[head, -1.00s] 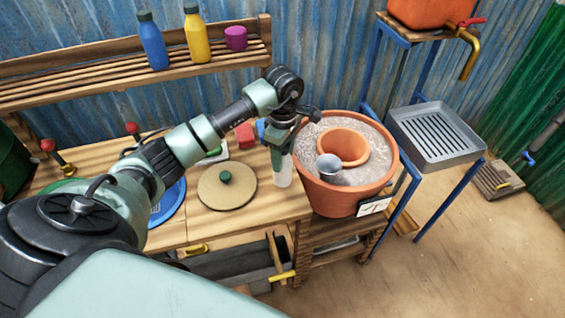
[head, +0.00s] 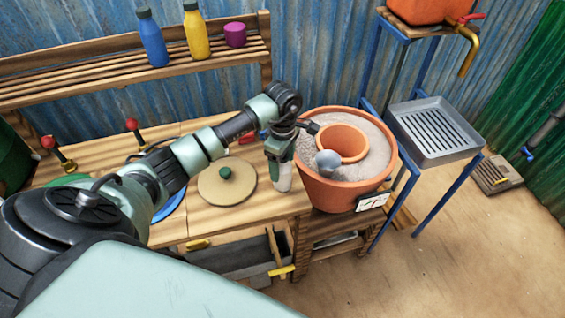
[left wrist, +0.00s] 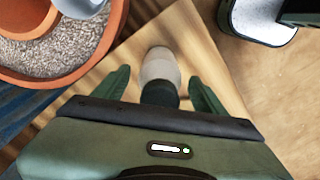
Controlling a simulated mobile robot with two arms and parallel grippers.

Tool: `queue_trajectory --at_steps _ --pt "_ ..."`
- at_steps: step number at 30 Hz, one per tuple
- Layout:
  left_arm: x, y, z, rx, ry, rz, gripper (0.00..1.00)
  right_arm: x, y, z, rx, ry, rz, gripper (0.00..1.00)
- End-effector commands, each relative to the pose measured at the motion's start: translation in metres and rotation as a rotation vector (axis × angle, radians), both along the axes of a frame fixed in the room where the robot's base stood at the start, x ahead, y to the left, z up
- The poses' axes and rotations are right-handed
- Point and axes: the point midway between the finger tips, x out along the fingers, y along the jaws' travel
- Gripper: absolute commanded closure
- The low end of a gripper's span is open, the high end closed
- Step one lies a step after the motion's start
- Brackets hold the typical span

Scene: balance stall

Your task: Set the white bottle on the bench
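The white bottle (head: 284,180) with a dark cap is upright at the right end of the wooden bench (head: 260,215), beside the clay pot. In the left wrist view the bottle (left wrist: 160,66) is seen from above over the wood, its cap between the fingers. My left gripper (head: 281,160) is around the top of the bottle. Its fingers (left wrist: 161,90) are apart, with a gap on each side of the cap, so it looks open. The gripper hides the bottle's upper part in the head view. My right gripper is not in view.
The clay pot (head: 318,190) with sand, an inner pot and a grey cup (head: 328,163) stands close right of the bottle. A round tan board (head: 215,190) with a green knob lies to the left. A shelf (head: 110,78) with bottles runs behind.

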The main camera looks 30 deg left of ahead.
Motion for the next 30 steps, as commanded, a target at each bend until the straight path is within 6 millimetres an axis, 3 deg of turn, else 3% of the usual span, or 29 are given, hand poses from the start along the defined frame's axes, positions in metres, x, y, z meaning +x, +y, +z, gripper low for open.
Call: queue_trajectory --at_steps 8,10,24,30 --pt "0.000 0.000 0.005 -0.001 0.001 0.000 0.29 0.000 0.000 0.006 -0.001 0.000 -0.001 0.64" --pt "0.001 0.000 0.011 0.001 -0.004 -0.002 0.29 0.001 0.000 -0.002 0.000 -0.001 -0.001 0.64" --pt "0.001 0.000 0.103 0.001 -0.004 -0.001 0.29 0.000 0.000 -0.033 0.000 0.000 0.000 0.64" --pt "0.000 0.000 0.121 0.001 0.000 0.000 0.29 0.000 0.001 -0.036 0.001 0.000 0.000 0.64"
